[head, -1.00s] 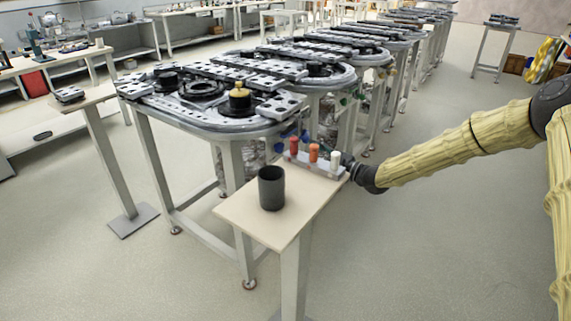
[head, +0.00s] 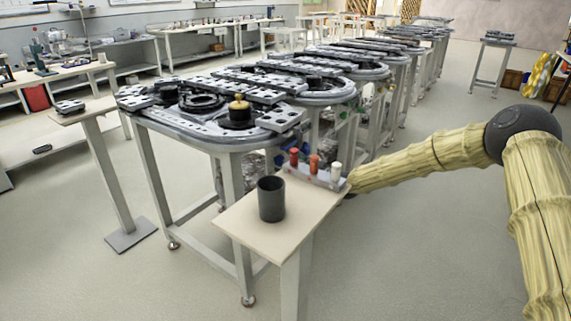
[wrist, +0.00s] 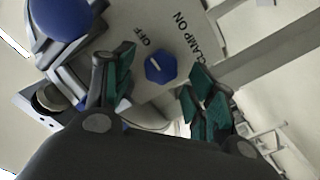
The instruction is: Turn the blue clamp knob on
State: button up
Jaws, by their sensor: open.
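The blue clamp knob (wrist: 160,68) is a small blue hexagonal knob with a pale pointer mark, set on a grey panel (wrist: 205,85) in the wrist view. The panel reads "OFF" to the upper left of the knob and "CLAMP ON" to its upper right. The knob's pale mark leans toward the OFF side. My gripper (wrist: 160,82) is open, with green-padded fingers on the left and right of the knob and a gap on each side. In the head view my gripper is hidden behind the small stand, and the knob is not clearly visible.
A larger blue rounded part (wrist: 62,18) is close to the left finger in the wrist view. In the head view, a small stand (head: 240,225) holds a dark cup (head: 271,199) and a rack with red, orange and white pegs (head: 314,177). The ring track (head: 200,135) is behind.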

jog(key=shift+w+a, duration=0.3)
jog(key=shift+a, duration=0.15)
jog(key=c, duration=1)
